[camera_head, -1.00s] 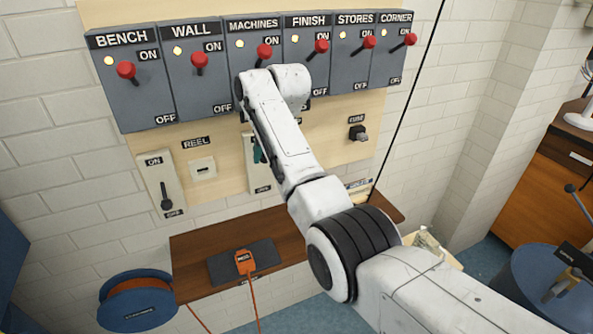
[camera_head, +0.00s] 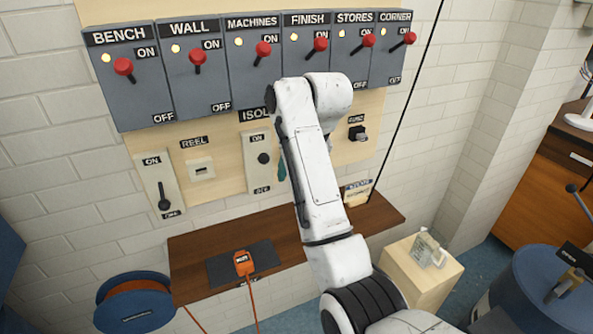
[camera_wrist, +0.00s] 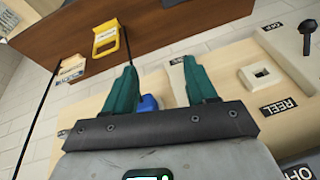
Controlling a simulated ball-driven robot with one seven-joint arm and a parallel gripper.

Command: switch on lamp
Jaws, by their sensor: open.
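No thing labelled as a lamp shows. A white round-based object (camera_head: 582,121), perhaps a desk lamp, is cut off at the right edge of the head view. Six grey switch boxes line the wall board, among them BENCH (camera_head: 125,85) and CORNER (camera_head: 393,60); their red-knobbed levers point toward the ON side. Below, a switch under a partly hidden label starting ISOL (camera_head: 259,160) has a dark knob. My gripper (camera_wrist: 160,82) is open in the wrist view with its teal fingers apart. A blue object (camera_wrist: 148,103) shows between them; I cannot tell its distance. My arm hides most of the gripper in the head view.
A lever switch (camera_head: 158,185) at lower left sits at OFF, beside the REEL socket (camera_head: 201,170). A wooden shelf (camera_head: 190,246) juts out below, with an orange plug (camera_head: 243,263) on a dark mat. A blue cable reel (camera_head: 137,301) and a blue drum (camera_head: 535,285) stand lower.

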